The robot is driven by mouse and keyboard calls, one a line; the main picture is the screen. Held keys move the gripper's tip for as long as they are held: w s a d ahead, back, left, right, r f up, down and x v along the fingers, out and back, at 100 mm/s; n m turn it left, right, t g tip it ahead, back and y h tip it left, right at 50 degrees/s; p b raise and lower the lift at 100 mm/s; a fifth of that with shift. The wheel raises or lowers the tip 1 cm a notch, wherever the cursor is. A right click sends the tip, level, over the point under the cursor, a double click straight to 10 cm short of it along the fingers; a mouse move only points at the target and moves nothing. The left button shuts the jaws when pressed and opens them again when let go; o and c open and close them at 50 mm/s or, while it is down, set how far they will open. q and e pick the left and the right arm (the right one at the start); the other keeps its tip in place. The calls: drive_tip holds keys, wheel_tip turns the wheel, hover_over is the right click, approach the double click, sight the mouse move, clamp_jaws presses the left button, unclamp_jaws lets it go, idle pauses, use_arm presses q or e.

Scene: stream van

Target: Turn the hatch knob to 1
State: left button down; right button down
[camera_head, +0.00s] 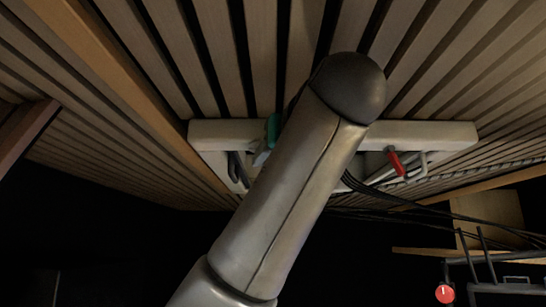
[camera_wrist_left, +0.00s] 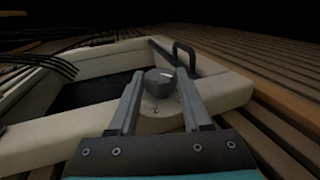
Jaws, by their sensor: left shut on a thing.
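The hatch knob (camera_wrist_left: 158,82) is a rounded grey knob in the left wrist view. It stands on a pale round base with a small dark mark that I cannot read. My left gripper (camera_wrist_left: 160,92) is shut on the knob, with one finger on each side. In the head view the pale hatch frame (camera_head: 440,133) is on the slatted ceiling, and my arm covers its middle. A green part and grey fingers of my left gripper (camera_head: 261,157) peek out left of the arm, and the knob is hidden there. My right gripper is not in view.
A black handle (camera_wrist_left: 184,56) stands beside the knob. A red-gripped part (camera_head: 396,161) sits at the right of the hatch frame. Dark cables (camera_head: 410,203) run to the right. A red round dial (camera_head: 445,294) and dark rails are at lower right.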

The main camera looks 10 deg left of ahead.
use_arm(q)
drive_tip(key=shift+n+g+y, duration=0.4)
drive_tip(key=shift+y, duration=0.1)
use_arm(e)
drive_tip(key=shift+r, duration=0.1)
use_arm(q)
drive_tip(key=shift+c, duration=1.7)
unclamp_jaws()
drive_tip(key=shift+w, duration=0.1)
